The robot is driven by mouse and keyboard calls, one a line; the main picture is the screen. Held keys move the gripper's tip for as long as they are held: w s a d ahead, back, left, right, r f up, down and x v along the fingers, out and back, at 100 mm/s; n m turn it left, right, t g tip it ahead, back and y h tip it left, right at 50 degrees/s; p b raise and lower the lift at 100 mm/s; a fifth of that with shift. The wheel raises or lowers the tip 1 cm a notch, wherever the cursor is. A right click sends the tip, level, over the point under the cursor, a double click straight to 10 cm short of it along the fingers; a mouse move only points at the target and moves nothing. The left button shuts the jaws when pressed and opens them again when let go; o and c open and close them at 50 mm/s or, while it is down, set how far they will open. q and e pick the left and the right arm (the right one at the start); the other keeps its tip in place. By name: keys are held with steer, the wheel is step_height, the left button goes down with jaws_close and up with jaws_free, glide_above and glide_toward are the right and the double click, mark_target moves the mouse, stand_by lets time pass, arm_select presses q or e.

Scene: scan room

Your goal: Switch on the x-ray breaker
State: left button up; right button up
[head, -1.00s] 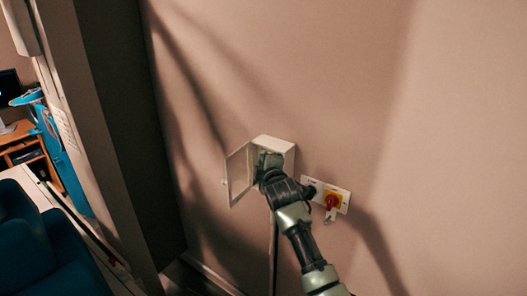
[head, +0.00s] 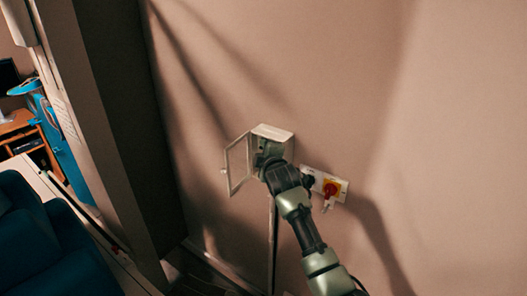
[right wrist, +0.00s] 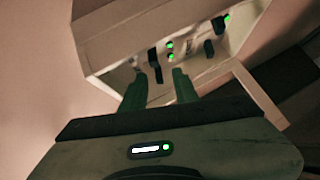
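A small white breaker box (head: 273,132) is mounted on the wall, its framed door (head: 238,163) swung open to the left. My right gripper (head: 268,158) reaches into its open front and hides most of the inside. In the right wrist view the box (right wrist: 115,36) holds dark switches and small green lights. The two fingers of my right gripper (right wrist: 160,88) are apart, with a gap between them. A dark switch (right wrist: 155,66) lies just beyond that gap; I cannot tell if they touch. No label is readable, so I cannot tell which breaker is the x-ray one. My left gripper is out of view.
A red and yellow rotary switch (head: 331,190) on a white plate sits right of the box, close to my right wrist. A conduit (head: 272,245) runs down below the box. A dark doorway edge and blue seats (head: 45,245) are at left. The wall at right is clear.

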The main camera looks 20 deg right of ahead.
steer(key=shift+s, duration=0.1)
steer(key=b+v, duration=0.2)
steer(key=v, duration=0.5)
steer(key=shift+s, duration=0.3)
